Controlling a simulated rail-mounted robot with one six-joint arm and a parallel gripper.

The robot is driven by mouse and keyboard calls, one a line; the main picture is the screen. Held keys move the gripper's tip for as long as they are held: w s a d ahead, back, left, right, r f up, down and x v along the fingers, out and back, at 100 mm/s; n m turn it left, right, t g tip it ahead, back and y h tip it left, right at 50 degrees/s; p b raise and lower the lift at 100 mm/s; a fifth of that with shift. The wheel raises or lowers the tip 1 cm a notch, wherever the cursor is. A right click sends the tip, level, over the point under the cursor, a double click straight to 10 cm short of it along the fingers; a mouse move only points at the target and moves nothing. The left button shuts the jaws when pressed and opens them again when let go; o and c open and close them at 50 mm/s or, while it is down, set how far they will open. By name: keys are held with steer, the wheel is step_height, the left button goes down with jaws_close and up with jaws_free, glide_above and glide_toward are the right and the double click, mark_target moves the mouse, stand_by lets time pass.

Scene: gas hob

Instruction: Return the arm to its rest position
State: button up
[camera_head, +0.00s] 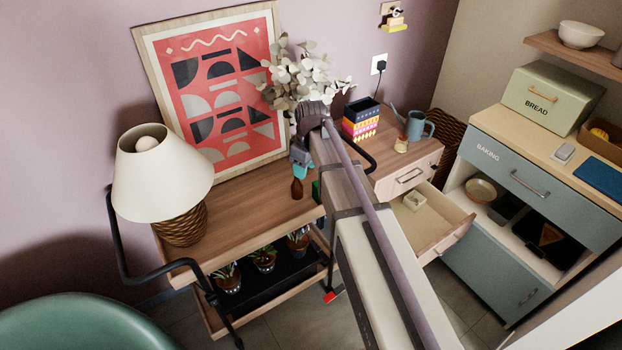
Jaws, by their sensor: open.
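My arm (360,225) reaches from the lower right up over the wooden trolley. My gripper (301,172) hangs at its far end, pointing down, small and partly hidden by the arm. It is open, and I see nothing held in it. A small brown bottle (297,189) stands on the trolley top (240,205) just below the gripper in the picture. I cannot tell how much gap lies between them.
A lamp (160,175) and a framed print (222,90) stand left of the arm, with leafy stems (300,75) behind it. To the right are stacked colourful boxes (361,118), a watering can (417,126), an open drawer (432,218) and a blue cabinet (540,180).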

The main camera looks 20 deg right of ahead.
steer(key=s+m+h, duration=0.1)
steer(key=s+m, duration=0.7)
steer(key=s, duration=1.2)
steer(key=shift+m+g, duration=0.3)
steer(key=shift+m, duration=0.1)
steer(key=r+p, duration=0.2)
steer(key=a+r+p, duration=0.1)
steer(key=r+p, duration=0.1)
steer(key=shift+w+r+p, duration=0.1)
steer(key=shift+r+p, duration=0.2)
